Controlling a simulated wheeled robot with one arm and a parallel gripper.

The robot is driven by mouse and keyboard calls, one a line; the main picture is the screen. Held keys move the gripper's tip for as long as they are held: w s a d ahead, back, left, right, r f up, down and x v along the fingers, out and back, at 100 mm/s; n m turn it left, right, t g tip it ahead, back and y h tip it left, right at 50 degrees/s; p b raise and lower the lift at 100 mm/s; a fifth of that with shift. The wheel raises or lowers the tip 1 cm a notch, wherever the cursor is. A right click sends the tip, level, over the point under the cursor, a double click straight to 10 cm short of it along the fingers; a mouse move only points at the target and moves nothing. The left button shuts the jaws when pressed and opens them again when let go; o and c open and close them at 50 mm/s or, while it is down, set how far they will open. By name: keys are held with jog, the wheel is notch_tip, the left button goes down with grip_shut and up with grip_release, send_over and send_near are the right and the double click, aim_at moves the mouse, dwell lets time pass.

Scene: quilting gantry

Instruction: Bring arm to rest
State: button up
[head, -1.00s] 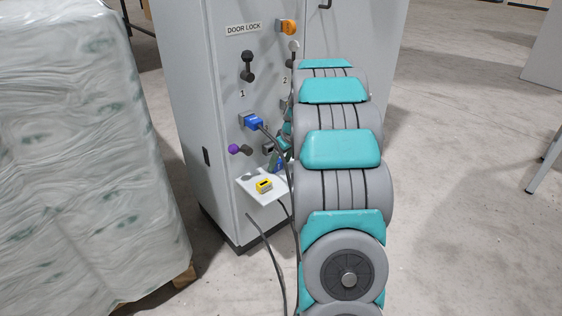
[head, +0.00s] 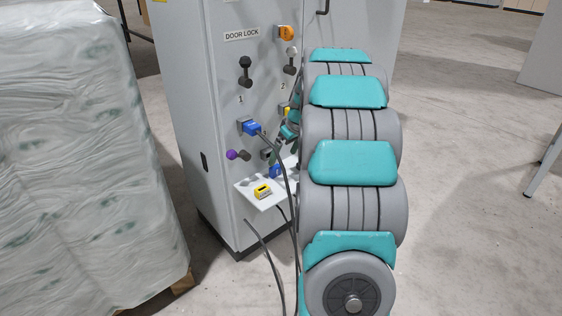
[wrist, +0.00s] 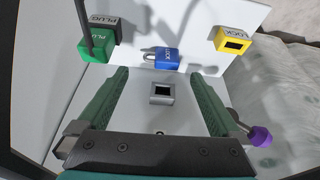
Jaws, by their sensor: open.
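My gripper (wrist: 160,88) is open and empty in the wrist view, its two dark green fingers apart and pointing at the cabinet. A small grey socket (wrist: 162,94) shows between the fingers; I cannot tell how far off it is. In the head view my arm stretches toward the grey cabinet (head: 190,120), and only part of my gripper (head: 281,148) shows beside the arm, near the panel.
A purple-knobbed lever (head: 234,155) is lower left. A green plug (wrist: 95,49) shows in the wrist view.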

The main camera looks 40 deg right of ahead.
jog(key=shift+s+r, duration=0.3)
jog(key=shift+r, duration=0.2)
jog(key=s+a+r+g+p, duration=0.1)
jog(key=s+a+r+g, duration=0.1)
jog(key=s+a, duration=0.7)
jog(key=s+a+r+g+p, duration=0.1)
jog(key=s+a, duration=0.4)
jog(key=a, duration=0.8)
jog(key=s+a+g, duration=0.1)
jog(key=s+a, duration=0.3)
jog(key=s, duration=0.8)
jog(key=s+a+f+m+g, duration=0.1)
jog(key=s+a, duration=0.3)
jog(key=s, duration=0.8)
jog(key=shift+a+f+m+g+h+p, duration=0.35)
jog(key=shift+g+p, duration=0.1)
jog(key=shift+g, duration=0.25)
jog(key=shift+w, duration=0.1)
jog(key=shift+c, duration=0.4)
